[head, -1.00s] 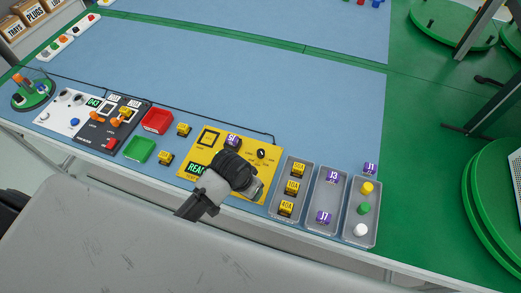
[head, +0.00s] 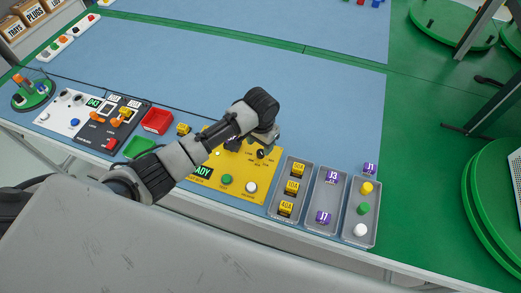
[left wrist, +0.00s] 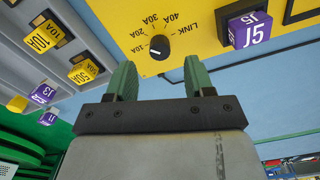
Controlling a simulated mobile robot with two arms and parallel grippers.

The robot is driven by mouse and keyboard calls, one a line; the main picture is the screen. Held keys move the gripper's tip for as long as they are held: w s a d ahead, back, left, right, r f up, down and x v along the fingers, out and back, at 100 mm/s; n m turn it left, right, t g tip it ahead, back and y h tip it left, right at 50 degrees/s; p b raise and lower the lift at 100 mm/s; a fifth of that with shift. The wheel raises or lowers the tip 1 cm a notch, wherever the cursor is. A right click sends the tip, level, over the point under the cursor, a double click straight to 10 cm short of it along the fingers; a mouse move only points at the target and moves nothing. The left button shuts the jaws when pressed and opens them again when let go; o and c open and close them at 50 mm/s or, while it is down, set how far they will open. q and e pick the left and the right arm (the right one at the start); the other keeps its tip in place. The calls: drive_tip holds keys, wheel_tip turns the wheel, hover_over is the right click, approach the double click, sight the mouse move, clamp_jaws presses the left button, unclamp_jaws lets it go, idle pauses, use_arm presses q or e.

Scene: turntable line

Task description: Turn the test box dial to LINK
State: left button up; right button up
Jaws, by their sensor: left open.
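The yellow test box (head: 236,186) lies on the blue bench top, with a green display, a green button and a white button on its face. Its black dial (head: 261,154) sits near the upper right of the box. In the left wrist view the dial (left wrist: 159,47) has a white pointer line, with LINK and several amp marks around it. The pointer appears to face the 10A side, away from LINK. My left gripper (left wrist: 159,76) is open and empty, its green fingers just short of the dial and apart from it. In the head view my left gripper (head: 265,137) hangs over the box's upper part.
A purple J5 plug (left wrist: 247,31) sits on the box beside the dial. Grey trays (head: 288,214) with yellow fuses, purple plugs and coloured caps stand to the right. Red (head: 157,121) and green trays lie left.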

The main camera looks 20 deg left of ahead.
sight(260, 152)
use_arm(q)
drive_tip(key=shift+f, duration=2.35)
drive_tip(key=c, duration=0.9)
